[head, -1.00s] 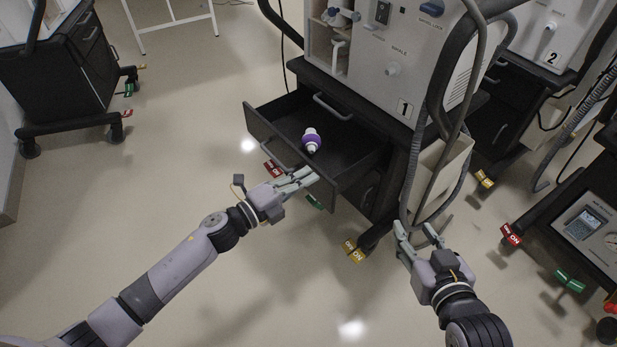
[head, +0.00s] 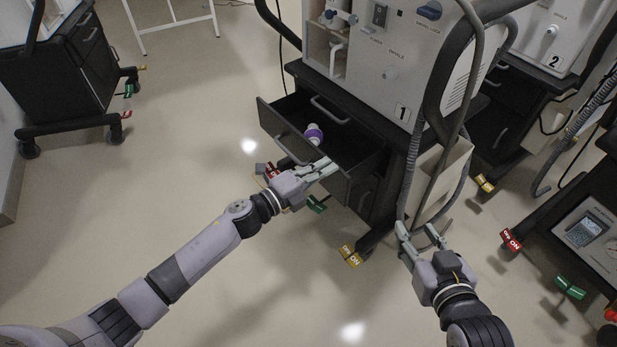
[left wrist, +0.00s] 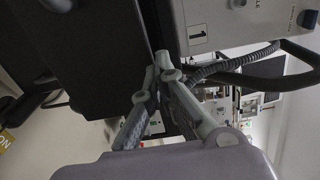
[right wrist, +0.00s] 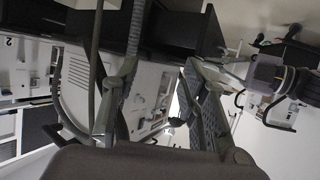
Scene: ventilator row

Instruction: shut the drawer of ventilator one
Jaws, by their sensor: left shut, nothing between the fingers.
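Ventilator one (head: 395,75), marked "1", stands on a black cart in the head view. Its drawer (head: 275,130) is partly pulled out toward the lower left. A purple and white item (head: 314,134) lies in the drawer. My left gripper (head: 328,167) is shut and empty, with its fingertips at the drawer front's near end; I cannot tell for certain that they touch. The left wrist view shows its closed fingers (left wrist: 155,75) close to a dark panel. My right gripper (head: 420,232) is open and empty, low beside the cart and its hoses.
Ventilator two (head: 545,40) stands behind at the right. Grey hoses (head: 412,170) hang by the cart's right side. Yellow caster pedals (head: 350,256) stick out at the cart's foot. Another black cart (head: 65,75) is at the far left, with clear floor between.

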